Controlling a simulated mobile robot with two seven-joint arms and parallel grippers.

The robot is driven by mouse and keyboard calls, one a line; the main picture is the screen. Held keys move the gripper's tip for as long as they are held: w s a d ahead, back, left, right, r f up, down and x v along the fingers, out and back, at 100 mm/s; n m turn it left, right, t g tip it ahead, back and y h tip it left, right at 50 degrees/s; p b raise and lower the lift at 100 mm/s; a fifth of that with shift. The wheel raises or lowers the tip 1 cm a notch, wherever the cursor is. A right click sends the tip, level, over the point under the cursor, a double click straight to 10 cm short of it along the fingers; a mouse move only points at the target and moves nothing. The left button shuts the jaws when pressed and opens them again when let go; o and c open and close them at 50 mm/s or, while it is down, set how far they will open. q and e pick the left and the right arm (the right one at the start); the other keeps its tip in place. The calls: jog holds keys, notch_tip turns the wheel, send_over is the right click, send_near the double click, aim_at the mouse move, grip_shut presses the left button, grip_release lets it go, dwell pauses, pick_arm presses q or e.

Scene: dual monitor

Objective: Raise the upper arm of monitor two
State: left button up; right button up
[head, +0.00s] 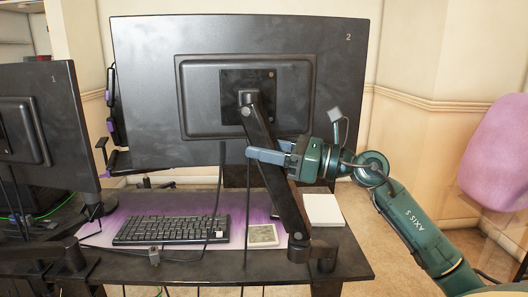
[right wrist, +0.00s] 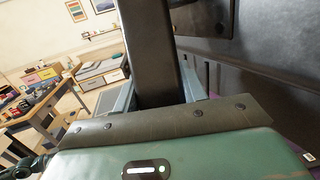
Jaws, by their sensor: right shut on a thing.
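Monitor two (head: 150,75), a big black screen seen from behind and marked 2, stands above the desk. Its black upper arm (head: 287,205) slopes from a joint low at the desk's front right up and left to the mount on the monitor's back. My right gripper (head: 266,150) comes in from the right and is shut on this upper arm, around its middle. In the right wrist view the upper arm (right wrist: 150,50) runs between the two grey-blue fingers. My left gripper is not in view.
Monitor one (head: 50,95) stands at the left. On the black desk (head: 345,262) are a keyboard (head: 170,230), a small square pad (head: 262,235) and a white box (head: 322,210). Cables hang behind monitor two. A pink chair (head: 500,155) is at the right.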

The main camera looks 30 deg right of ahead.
jog(key=shift+r, duration=0.15)
jog(key=o, duration=1.2)
jog(key=shift+s+d, duration=0.2)
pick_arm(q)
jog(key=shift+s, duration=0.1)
pick_arm(e)
jog(key=shift+o, duration=0.9)
jog(key=shift+a, duration=0.1)
jog(key=shift+s+d+f, duration=0.25)
jog(key=shift+d, duration=0.1)
pick_arm(q)
jog(key=b, duration=0.3)
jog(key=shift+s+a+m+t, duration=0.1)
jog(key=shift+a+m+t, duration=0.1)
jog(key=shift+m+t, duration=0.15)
pick_arm(e)
jog(key=v, duration=1.2)
jog(key=shift+s, duration=0.15)
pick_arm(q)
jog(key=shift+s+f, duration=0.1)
